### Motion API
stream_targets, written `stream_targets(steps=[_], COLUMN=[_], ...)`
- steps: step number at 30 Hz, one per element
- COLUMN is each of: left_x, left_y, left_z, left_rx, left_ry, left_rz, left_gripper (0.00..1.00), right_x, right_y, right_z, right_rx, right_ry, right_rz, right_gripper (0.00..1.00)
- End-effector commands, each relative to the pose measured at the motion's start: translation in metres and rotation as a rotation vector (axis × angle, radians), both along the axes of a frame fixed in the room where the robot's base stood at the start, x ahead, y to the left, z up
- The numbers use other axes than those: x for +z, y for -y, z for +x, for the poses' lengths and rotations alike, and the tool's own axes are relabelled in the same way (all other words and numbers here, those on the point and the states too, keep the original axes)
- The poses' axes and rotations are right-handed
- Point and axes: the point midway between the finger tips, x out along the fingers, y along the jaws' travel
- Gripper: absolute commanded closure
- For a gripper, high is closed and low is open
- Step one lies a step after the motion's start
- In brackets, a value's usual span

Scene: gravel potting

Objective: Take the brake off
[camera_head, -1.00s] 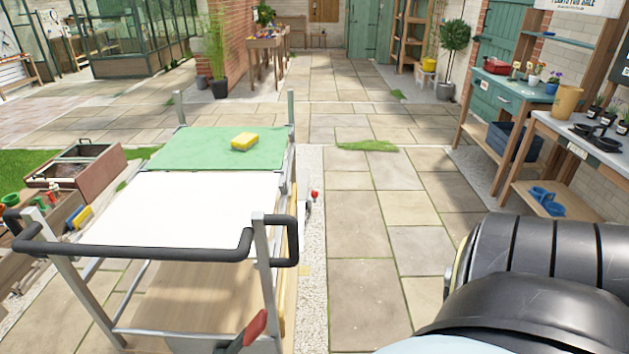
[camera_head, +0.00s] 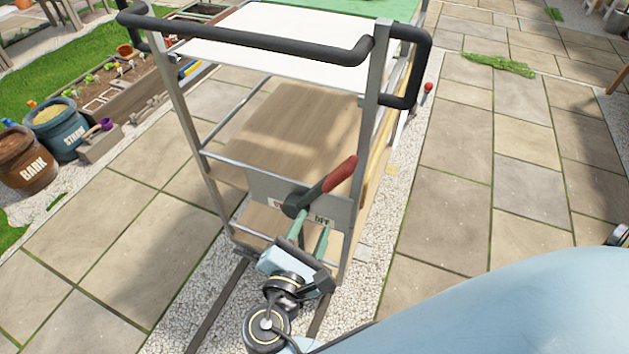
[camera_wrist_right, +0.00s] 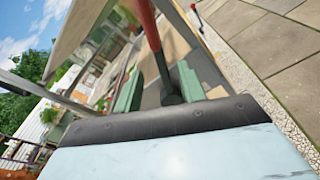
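The brake lever, with a red grip (camera_head: 340,173) and a black pivot end (camera_head: 294,204), sits on a grey plate (camera_head: 258,188) at the near end of the trolley. It leans to the upper right. The plate has a partly covered red label at left and an "OFF" label (camera_head: 321,219) at right. My right gripper (camera_head: 309,234) is open, its green fingers just below and near the pivot. In the right wrist view, the lever (camera_wrist_right: 150,30) shows between the two spread fingers (camera_wrist_right: 158,87); contact cannot be told. My left gripper is out of view.
The trolley has a black push handle (camera_head: 250,38) above the lever, a white top and wooden shelves (camera_head: 290,130). It stands on a gravel strip (camera_head: 215,265).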

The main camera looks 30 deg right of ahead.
Motion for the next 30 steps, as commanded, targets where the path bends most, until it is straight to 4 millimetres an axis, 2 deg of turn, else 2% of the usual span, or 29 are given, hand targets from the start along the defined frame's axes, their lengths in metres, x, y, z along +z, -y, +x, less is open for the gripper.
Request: stream_targets(steps=[3,6,11,24,30], left_x=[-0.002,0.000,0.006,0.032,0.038], left_y=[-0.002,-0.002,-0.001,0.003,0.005], left_z=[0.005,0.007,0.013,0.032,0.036], left_rx=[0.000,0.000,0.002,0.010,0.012], left_ry=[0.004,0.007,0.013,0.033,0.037], left_rz=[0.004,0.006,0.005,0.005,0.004], left_gripper=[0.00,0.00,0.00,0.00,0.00], right_x=[0.027,0.037,0.038,0.038,0.037], right_y=[0.005,0.010,0.026,0.092,0.107], right_z=[-0.006,-0.006,0.007,0.064,0.076], right_rx=[-0.059,-0.079,-0.082,-0.080,-0.079], right_ry=[0.046,0.060,0.063,0.062,0.060], right_rz=[-0.068,-0.091,-0.095,-0.094,-0.094], right_gripper=[0.60,0.60,0.60,0.60,0.60])
